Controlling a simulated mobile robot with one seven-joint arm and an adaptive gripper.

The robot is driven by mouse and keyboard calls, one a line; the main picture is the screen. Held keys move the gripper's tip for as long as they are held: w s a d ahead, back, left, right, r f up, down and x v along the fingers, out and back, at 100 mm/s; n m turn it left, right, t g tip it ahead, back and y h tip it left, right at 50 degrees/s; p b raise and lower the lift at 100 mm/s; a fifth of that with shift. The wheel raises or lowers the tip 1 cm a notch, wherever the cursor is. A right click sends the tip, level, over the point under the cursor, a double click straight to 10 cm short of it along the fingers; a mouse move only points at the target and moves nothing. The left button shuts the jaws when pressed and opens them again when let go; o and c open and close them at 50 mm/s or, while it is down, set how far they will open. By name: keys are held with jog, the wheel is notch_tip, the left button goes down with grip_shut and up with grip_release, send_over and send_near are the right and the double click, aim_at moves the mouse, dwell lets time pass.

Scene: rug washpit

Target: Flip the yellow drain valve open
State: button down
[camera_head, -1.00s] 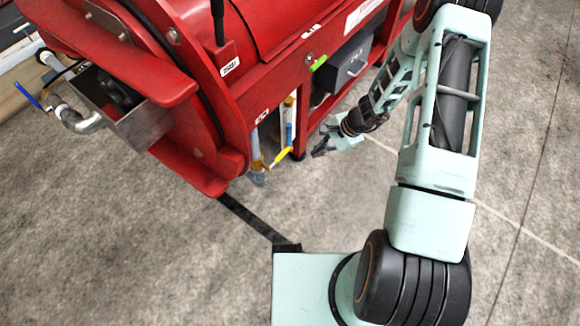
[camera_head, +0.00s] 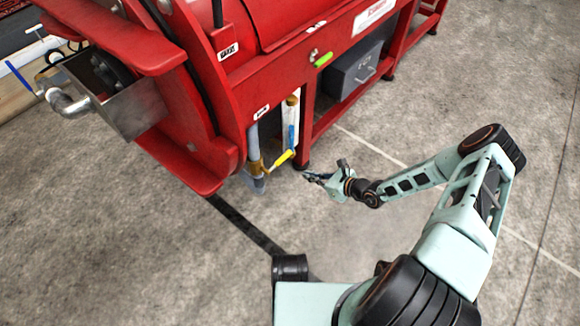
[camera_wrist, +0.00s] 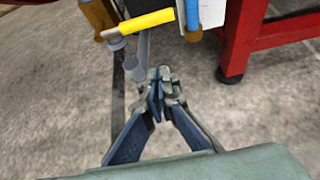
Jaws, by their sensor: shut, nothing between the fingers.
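The yellow drain valve handle (camera_head: 283,158) sticks out to the right from a grey and brass pipe (camera_head: 254,150) low on the red machine, slanting upward to its free end. In the wrist view the yellow handle (camera_wrist: 147,22) lies near the top, beyond my fingers, with a brass body and grey pipe end at its left. My gripper (camera_head: 309,176) is to the right of the handle and slightly lower in the head view, apart from it. In the wrist view my gripper (camera_wrist: 160,80) has its fingertips together with nothing between them.
The red machine (camera_head: 225,110) fills the upper left, with a red leg (camera_head: 305,125) just behind my gripper. A white and blue tube (camera_head: 291,120) stands beside the handle. A grey box (camera_head: 355,75) sits on the frame. The floor (camera_head: 330,230) in front is open.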

aim_at(280, 162)
jog(key=b+x, duration=0.5)
jog(key=x, duration=0.5)
jog(key=shift+w+a+r, duration=0.1)
jog(key=shift+a+r, duration=0.05)
jog(key=shift+r, duration=0.85)
jog(key=shift+w+a+r, duration=0.15)
jog(key=shift+r, duration=0.85)
jog(key=shift+r+p, duration=0.2)
jog(key=shift+p, duration=0.25)
